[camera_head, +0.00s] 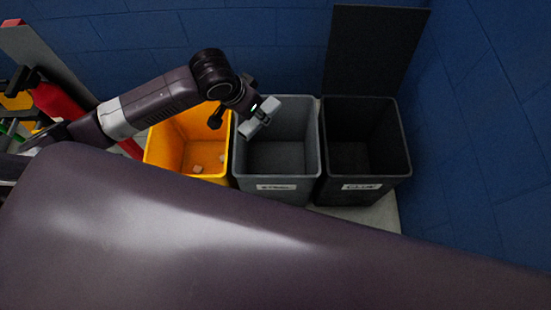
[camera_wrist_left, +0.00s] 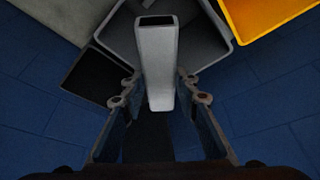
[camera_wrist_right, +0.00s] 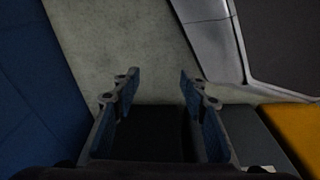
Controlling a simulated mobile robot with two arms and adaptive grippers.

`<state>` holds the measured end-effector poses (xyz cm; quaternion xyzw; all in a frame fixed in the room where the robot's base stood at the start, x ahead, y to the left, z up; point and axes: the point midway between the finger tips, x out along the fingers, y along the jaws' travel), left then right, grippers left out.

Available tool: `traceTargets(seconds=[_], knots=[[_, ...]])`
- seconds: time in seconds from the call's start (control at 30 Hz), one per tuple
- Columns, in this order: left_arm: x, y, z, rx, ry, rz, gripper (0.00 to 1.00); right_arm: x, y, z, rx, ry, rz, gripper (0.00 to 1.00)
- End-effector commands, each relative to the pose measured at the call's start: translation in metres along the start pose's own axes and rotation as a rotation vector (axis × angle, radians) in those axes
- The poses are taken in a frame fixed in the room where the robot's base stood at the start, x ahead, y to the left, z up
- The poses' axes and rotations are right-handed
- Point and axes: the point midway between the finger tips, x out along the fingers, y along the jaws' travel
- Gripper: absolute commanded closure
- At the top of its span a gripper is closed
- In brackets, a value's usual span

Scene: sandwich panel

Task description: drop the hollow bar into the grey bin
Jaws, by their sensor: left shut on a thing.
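The hollow bar (camera_wrist_left: 156,62) is a light grey square tube with a dark open end. My left gripper (camera_wrist_left: 160,88) is shut on it, with a finger on either side. In the head view, my left gripper (camera_head: 257,113) and the bar (camera_head: 249,128) are over the back left part of the grey bin (camera_head: 277,185). The grey bin also shows behind the bar in the left wrist view (camera_wrist_left: 208,52). The bar looks tilted and above the bin's opening. My right gripper (camera_wrist_right: 158,88) is open and empty over a pale floor; the head view does not show it.
A yellow bin (camera_head: 165,162) with small pieces inside stands left of the grey bin. A black bin (camera_head: 362,188) with a raised lid (camera_head: 375,50) stands to the right. Blue walls (camera_head: 480,120) close in behind and right. A red object (camera_head: 65,105) lies under my left arm.

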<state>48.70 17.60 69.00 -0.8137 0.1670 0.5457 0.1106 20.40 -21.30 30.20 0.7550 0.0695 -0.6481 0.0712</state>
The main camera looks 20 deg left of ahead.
Motion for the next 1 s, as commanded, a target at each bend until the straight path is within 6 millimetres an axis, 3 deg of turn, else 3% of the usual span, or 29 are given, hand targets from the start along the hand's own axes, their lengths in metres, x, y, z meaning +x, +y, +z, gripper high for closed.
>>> traceTargets(seconds=[0.03,0.1,0.3,0.5,0.7,1.0], knots=[[0.027,-0.003,0.002,0.036,0.000,0.016,1.00,0.007,0.000,-0.012,0.002,0.012,0.001,0.60],[0.050,-0.006,-0.001,0.096,0.001,0.041,1.00,0.002,0.001,-0.029,0.005,0.024,0.002,0.60],[0.114,-0.017,-0.009,0.258,0.003,0.109,1.00,-0.021,0.004,-0.069,0.012,0.056,0.006,0.60],[0.168,-0.030,-0.017,0.390,0.002,0.163,1.00,-0.052,0.006,-0.094,0.017,0.084,0.010,0.60],[0.196,-0.040,-0.022,0.468,0.002,0.194,1.00,-0.077,0.008,-0.104,0.020,0.099,0.013,0.60],[0.204,-0.043,-0.023,0.491,0.001,0.202,1.00,-0.098,0.009,-0.109,0.022,0.110,0.015,0.60]])
